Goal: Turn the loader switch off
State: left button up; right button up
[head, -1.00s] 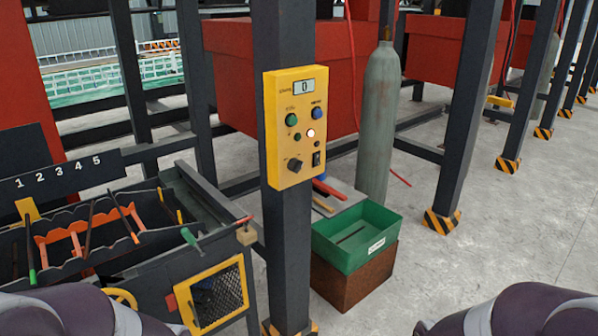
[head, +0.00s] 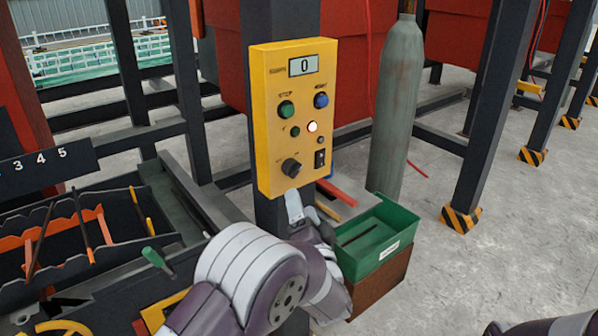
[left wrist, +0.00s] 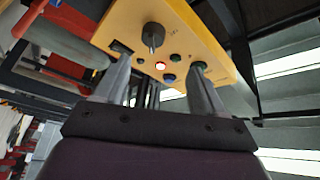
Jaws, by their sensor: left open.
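A yellow control box (head: 283,165) is fixed to a dark post, with a display (head: 302,66) reading 0. At its lower left is a black rotary knob (head: 291,167), and at its lower right a black rocker switch (head: 320,158). The small labels are too blurred to tell which is the loader switch. A white lamp (head: 313,127) looks lit. My left gripper (head: 294,207) is just below the box, partly hidden by its own arm. In the left wrist view the open, empty gripper (left wrist: 162,85) faces the box, with the knob (left wrist: 153,36) beyond the fingers. My right gripper is out of view.
Above the knob are a green button (head: 286,110) and a blue button (head: 321,100). A green tray (head: 375,240) on a brown block and a grey gas cylinder (head: 399,110) stand right of the post. A tool rack (head: 100,225) stands at the left.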

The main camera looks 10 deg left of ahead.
aim_at(295, 176)
pick_arm(q)
jog(key=x, duration=0.3)
jog(key=p+x, duration=0.1)
jog(key=x, duration=0.6)
jog(key=shift+w+f, duration=0.3)
jog(key=shift+w, duration=0.25)
jog(key=shift+w+f, duration=0.15)
jog(key=shift+w, duration=0.25)
jog(key=shift+s, duration=0.1)
jog(key=c, duration=1)
